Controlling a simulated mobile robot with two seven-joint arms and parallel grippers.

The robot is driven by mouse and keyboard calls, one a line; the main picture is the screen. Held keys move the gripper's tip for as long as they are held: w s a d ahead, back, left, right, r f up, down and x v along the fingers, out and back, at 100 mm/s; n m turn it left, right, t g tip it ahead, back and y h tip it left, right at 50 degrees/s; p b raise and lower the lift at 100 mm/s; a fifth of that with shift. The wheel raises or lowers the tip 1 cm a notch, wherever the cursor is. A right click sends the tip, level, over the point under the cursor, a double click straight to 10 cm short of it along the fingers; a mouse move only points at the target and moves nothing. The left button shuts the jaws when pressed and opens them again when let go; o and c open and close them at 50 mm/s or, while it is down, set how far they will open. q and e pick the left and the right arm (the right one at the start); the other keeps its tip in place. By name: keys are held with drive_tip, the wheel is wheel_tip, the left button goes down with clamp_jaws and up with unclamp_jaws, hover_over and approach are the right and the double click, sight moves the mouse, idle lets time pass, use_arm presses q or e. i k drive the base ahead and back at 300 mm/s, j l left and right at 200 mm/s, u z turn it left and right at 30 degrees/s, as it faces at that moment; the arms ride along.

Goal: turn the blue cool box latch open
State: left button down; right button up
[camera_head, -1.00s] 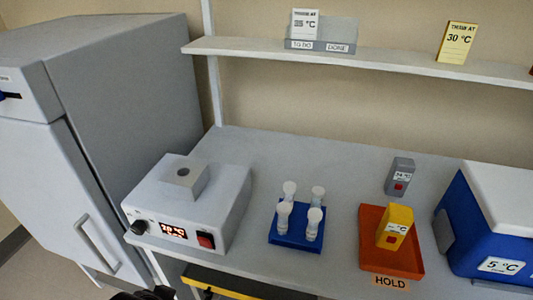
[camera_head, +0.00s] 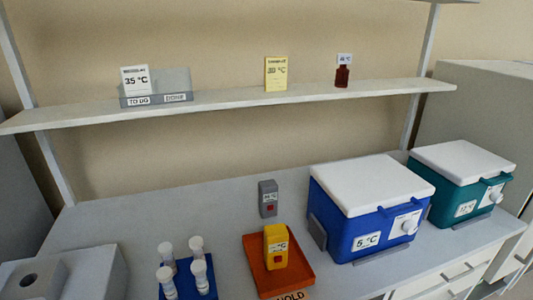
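The blue cool box (camera_head: 345,226) with a white lid (camera_head: 370,184) stands on the bench right of centre. Its lid is down. A white round latch knob (camera_head: 410,226) sits on its front face near the right corner, beside a label. A "5 °C" label (camera_head: 367,240) is on the front left. Neither of my grippers shows in the head view now.
A teal cool box (camera_head: 458,190) with its own white knob stands to the right. An orange HOLD tray (camera_head: 300,263) with a yellow device (camera_head: 276,247) lies left of the blue box. A grey device (camera_head: 268,198) stands behind it. A blue rack (camera_head: 186,283) holds white-capped vials. A shelf (camera_head: 230,99) runs above.

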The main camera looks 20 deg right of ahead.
sight(410, 227)
drive_tip(key=k+z, duration=0.1)
drive_tip(key=z, duration=0.85)
drive_tip(key=k+l+z, duration=0.1)
drive_tip(key=z, duration=0.4)
